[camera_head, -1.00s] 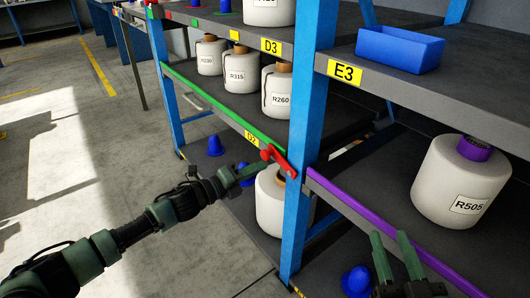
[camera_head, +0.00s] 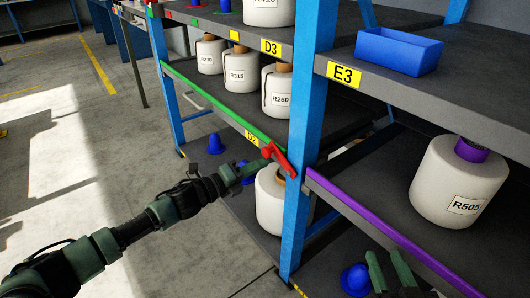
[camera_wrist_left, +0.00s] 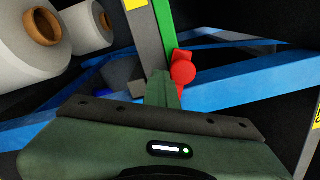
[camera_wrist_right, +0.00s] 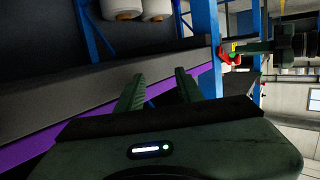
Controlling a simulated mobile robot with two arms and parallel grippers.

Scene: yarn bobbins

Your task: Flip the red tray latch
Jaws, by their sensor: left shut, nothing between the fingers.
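The red latch (camera_head: 280,160) sits at the right end of the green shelf edge, against the blue post. Its bar slants up and left to a round knob. My left gripper (camera_head: 262,165) is shut, with its fingertips right at the knob. In the left wrist view the red knob (camera_wrist_left: 183,73) is just beyond and right of the shut fingers (camera_wrist_left: 165,78); I cannot tell whether they touch. My right gripper (camera_wrist_right: 160,78) is open and empty in front of the purple shelf edge; it also shows low in the head view (camera_head: 386,255).
Bobbin R505 (camera_head: 455,190) stands on the right shelf, with a blue bin (camera_head: 398,50) above. A bobbin (camera_head: 270,205) stands below the latch. The blue post (camera_head: 305,120) is close to my left gripper. Blue cones (camera_head: 355,280) stand low down. The floor at left is open.

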